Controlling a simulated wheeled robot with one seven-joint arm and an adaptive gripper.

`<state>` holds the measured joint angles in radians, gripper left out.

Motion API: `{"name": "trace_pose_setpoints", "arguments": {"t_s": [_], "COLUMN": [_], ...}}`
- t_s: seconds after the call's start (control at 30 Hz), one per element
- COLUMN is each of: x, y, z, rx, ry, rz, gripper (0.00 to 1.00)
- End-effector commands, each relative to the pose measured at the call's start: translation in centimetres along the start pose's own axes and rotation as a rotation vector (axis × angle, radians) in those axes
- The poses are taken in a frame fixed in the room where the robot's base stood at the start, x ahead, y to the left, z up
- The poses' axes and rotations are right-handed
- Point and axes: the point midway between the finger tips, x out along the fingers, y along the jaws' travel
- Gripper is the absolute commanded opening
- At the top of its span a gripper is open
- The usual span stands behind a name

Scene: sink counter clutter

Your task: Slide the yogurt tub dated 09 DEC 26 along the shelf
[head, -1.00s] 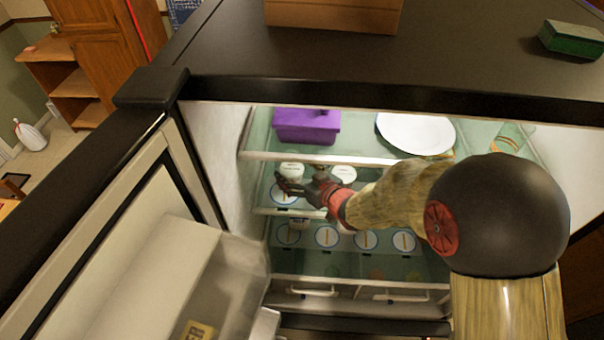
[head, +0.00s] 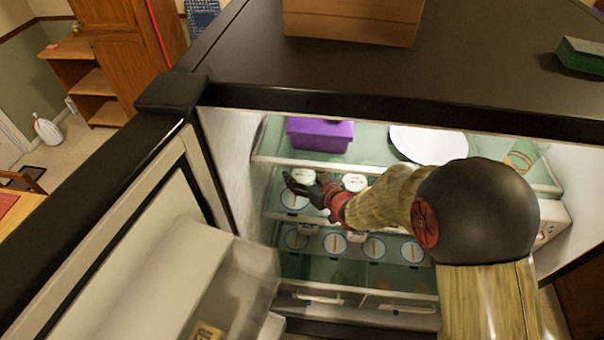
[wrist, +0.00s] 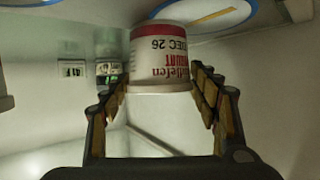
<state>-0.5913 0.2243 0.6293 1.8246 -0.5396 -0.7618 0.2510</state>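The white yogurt tub (head: 303,177) stands toward the left of the fridge's middle shelf, near a round blue-ringed mark (head: 294,199). In the wrist view the tub (wrist: 160,60) appears upside down, with red bands and print. "DEC 26" is readable; the day is not visible. My gripper (head: 304,188) is at this tub. In the wrist view my gripper (wrist: 160,83) has its fingers spread, one each side of the tub's near end. Narrow gaps seem to remain, and firm contact cannot be made out.
A second white tub (head: 354,181) stands just right on the same shelf, close to my gripper. The open door (head: 130,240) is at left.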

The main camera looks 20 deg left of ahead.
Motion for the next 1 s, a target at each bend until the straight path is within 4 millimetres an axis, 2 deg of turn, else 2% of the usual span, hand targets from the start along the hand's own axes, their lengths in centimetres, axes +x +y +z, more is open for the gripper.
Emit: {"name": "trace_pose_setpoints", "arguments": {"t_s": [0.6,1.0], "x": [-0.01,0.16], "y": [0.00,-0.11], "z": [0.00,0.04], "rx": [0.000,0.001], "ry": [0.000,-0.001], "rz": [0.000,0.001], "gripper": [0.24,0.23]}}
